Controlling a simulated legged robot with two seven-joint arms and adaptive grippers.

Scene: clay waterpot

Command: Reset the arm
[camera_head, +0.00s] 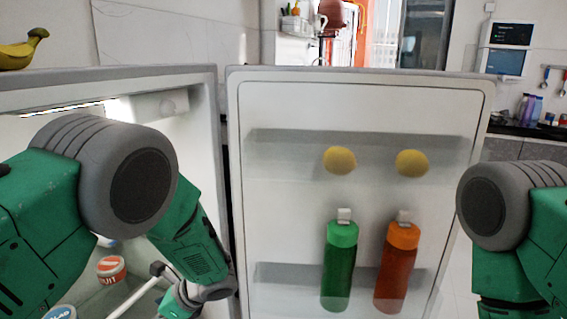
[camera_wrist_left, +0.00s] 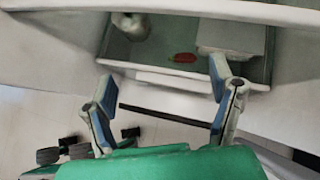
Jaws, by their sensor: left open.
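My left gripper (camera_wrist_left: 162,98) is open in the left wrist view, its two blue-padded fingers spread with nothing between them. Beyond the fingertips is a fridge drawer (camera_wrist_left: 145,76) holding a small red item (camera_wrist_left: 183,58) and a pale rounded item (camera_wrist_left: 130,27).
The open fridge door (camera_head: 290,215) holds two yellow round fruits (camera_head: 340,160), a green bottle (camera_head: 340,265) and an orange bottle (camera_head: 397,268). A red-and-white tub (camera_head: 111,269) sits inside the fridge. Bananas (camera_head: 22,50) lie on top. A counter (camera_head: 520,128) stands at the back right.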

